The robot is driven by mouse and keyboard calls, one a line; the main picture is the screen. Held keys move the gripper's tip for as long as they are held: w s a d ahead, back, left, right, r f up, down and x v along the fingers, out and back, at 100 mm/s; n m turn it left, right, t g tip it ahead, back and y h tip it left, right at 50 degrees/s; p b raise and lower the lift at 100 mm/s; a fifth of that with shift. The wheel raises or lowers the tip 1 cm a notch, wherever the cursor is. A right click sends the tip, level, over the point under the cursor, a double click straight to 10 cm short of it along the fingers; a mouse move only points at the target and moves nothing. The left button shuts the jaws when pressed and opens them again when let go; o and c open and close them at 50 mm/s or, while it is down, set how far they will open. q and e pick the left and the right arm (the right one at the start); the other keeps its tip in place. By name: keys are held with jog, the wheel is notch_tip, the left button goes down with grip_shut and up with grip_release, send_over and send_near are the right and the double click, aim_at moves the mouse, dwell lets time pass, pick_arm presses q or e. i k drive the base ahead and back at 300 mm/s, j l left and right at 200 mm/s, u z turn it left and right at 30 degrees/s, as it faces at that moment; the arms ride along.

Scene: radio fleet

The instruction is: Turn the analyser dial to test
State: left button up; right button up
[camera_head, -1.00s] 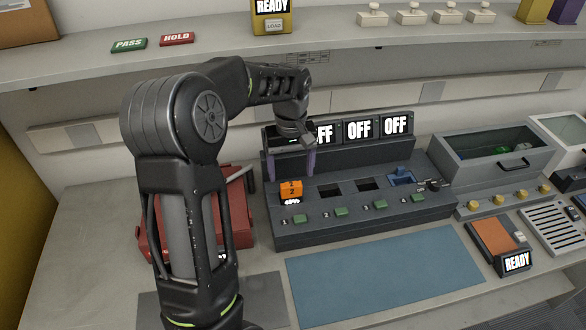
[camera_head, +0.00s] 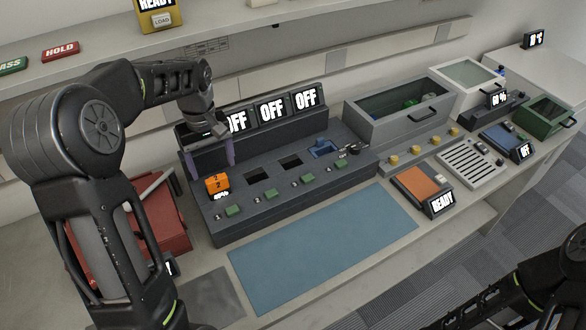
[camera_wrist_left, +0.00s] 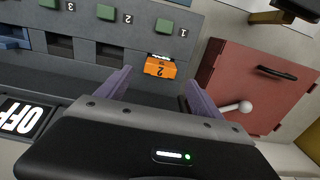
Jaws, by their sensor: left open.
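My left gripper (camera_head: 211,160) is open and empty, with its purple fingers at the back of the dark bay unit, just behind an orange block marked 2 (camera_head: 217,183). In the left wrist view the block (camera_wrist_left: 160,67) sits in bay 1, just past and between the fingertips (camera_wrist_left: 158,77), apart from them. A small black knob (camera_head: 353,148) is at the unit's right end; I cannot tell whether this is the analyser dial or read its setting. Part of my right arm shows at lower right; its gripper is not in view.
The dark bay unit (camera_head: 290,208) has OFF screens behind it and green buttons in front. A red box (camera_head: 165,215) stands left of it, partly behind my arm. A grey bin with yellow knobs (camera_head: 400,135) and an orange READY pad (camera_head: 418,184) are right. The blue mat (camera_head: 320,248) is clear.

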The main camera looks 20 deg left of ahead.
aim_at(354, 148)
jog(key=i+l+z, duration=0.4)
jog(key=i+l, duration=0.3)
jog(key=i, duration=0.15)
